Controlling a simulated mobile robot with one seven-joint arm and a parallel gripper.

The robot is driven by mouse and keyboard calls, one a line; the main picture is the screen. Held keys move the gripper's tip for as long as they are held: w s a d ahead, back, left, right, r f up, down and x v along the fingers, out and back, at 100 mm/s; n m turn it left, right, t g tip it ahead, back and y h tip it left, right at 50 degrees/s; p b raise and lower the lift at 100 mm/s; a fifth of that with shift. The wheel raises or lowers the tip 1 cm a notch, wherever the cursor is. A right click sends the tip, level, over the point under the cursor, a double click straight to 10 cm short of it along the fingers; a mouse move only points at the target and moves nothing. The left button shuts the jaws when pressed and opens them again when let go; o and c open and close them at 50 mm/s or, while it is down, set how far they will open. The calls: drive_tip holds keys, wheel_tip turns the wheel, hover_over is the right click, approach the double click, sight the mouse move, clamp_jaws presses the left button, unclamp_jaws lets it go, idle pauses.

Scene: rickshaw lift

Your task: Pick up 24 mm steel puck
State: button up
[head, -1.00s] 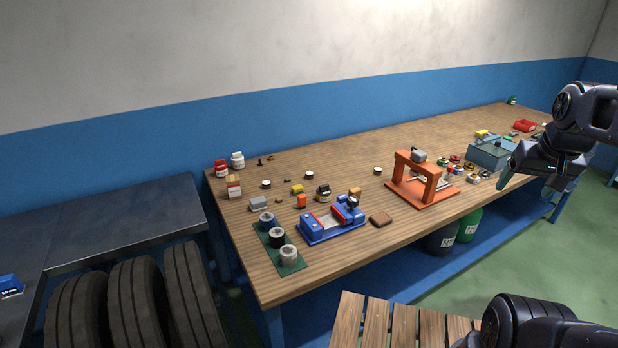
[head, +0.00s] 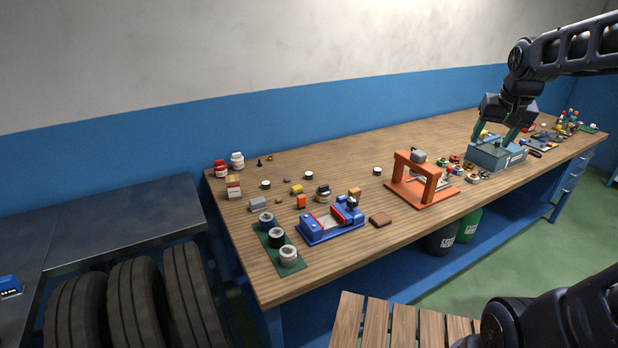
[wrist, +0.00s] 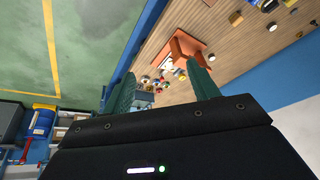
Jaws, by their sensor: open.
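I cannot single out the 24 mm steel puck with certainty. Small pale-topped round pieces stand on the wooden bench: one at the left (head: 266,184), one at the middle left (head: 309,175) and one nearer the orange press (head: 377,171). Their size and metal are too small to tell. My gripper (head: 495,138) is open, with its green fingers pointing down over the grey-blue box (head: 497,157) at the right of the bench. In the wrist view my gripper's fingers (wrist: 160,75) are spread with nothing between them up close.
The orange press (head: 424,185) and blue vise (head: 332,222) stand on the bench (head: 340,262). A green mat (head: 291,269) holds three cylinders. Several coloured rings (head: 455,160) lie beside the box. The bench's back middle is mostly clear.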

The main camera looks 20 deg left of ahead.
drive_tip(key=w+a+f, duration=0.1)
drive_tip(key=w+a, duration=1)
drive_tip(key=w, duration=0.4)
hover_over(309, 173)
drive_tip(key=s, duration=0.2)
drive_tip(key=shift+n, duration=0.4)
wheel_tip(309, 173, down, 33)
drive_tip(key=shift+s+x, duration=0.1)
drive_tip(key=shift+x, duration=1.2)
drive_tip(key=shift+s+x, duration=0.15)
drive_tip(key=shift+x, duration=1.2)
drive_tip(key=shift+d, duration=0.15)
drive_tip(key=c, duration=1.2)
